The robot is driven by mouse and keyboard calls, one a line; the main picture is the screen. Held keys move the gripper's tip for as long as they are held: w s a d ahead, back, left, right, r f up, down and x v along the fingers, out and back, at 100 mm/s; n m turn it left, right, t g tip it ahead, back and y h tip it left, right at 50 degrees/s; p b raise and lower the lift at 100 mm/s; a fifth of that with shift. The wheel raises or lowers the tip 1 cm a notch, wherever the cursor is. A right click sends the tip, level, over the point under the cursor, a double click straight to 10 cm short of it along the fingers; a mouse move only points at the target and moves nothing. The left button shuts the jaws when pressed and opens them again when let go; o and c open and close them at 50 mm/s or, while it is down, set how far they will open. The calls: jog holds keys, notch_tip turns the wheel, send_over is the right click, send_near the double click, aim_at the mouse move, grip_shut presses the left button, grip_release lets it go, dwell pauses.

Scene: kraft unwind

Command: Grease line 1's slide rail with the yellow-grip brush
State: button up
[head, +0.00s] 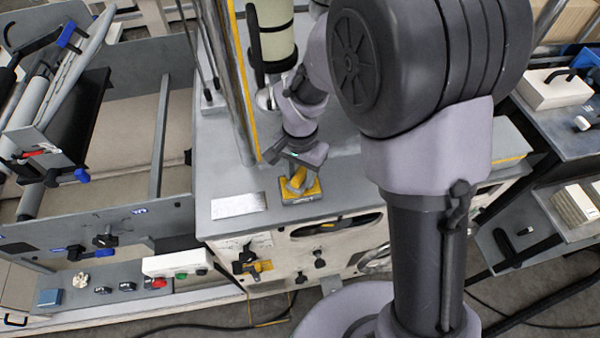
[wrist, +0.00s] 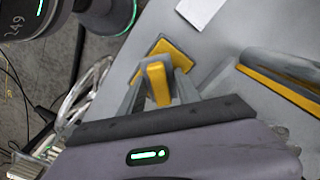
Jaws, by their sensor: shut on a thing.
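My gripper (head: 297,166) is shut on an upright yellow grip (head: 297,180), which I take to be the brush's. In the wrist view the yellow grip (wrist: 157,82) sits between my two grey fingers (wrist: 160,92). The grip stands at a small grey square holder with a yellow top (head: 315,195) on the grey machine top. The holder also shows in the wrist view (wrist: 182,58), just beyond the fingers. The brush's bristles are hidden, and I cannot tell whether they touch the holder. I cannot tell for sure which part is line 1's slide rail.
A pale plate (head: 238,205) lies left of the holder. A metal post with a yellow stripe (head: 240,80) rises behind it. A roller frame (head: 60,110) stands at the left. A red and green button box (head: 177,264) is at the front. Shelves (head: 560,110) are at the right.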

aim_at(300, 174)
notch_tip(300, 174, up, 7)
jog(key=p, duration=0.5)
jog(key=shift+f, duration=0.1)
dwell(0.4)
